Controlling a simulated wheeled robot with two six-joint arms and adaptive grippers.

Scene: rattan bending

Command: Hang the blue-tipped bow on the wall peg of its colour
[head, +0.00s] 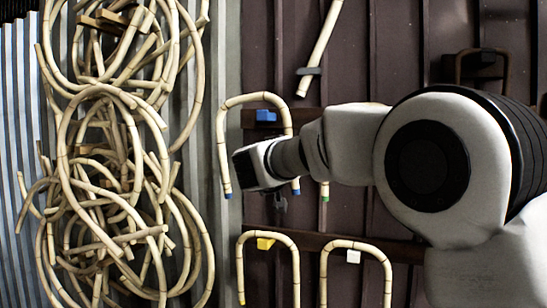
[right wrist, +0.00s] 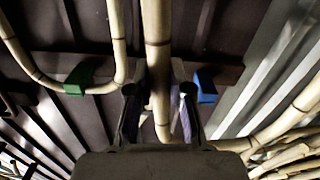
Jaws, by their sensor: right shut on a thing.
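The blue-tipped bow (head: 252,98) is an upside-down U of pale cane in the head view, with its arch above the blue wall peg (head: 265,115) and a leg on either side. A gap shows between arch and peg in this view; I cannot tell how far off the wall the bow is. My right gripper (right wrist: 160,104) is shut on one leg of the bow (right wrist: 157,30). The blue peg also shows in the right wrist view (right wrist: 205,86), beside the gripper. In the head view my right wrist hides part of that leg and the fingers. My left gripper is not in view.
The green peg (right wrist: 78,79) carries another bow (right wrist: 22,58) close beside my gripper. Below, bows hang at a yellow peg (head: 265,243) and a white peg (head: 353,256). A tangle of cane (head: 110,150) fills the left. A straight cane (head: 320,48) is above.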

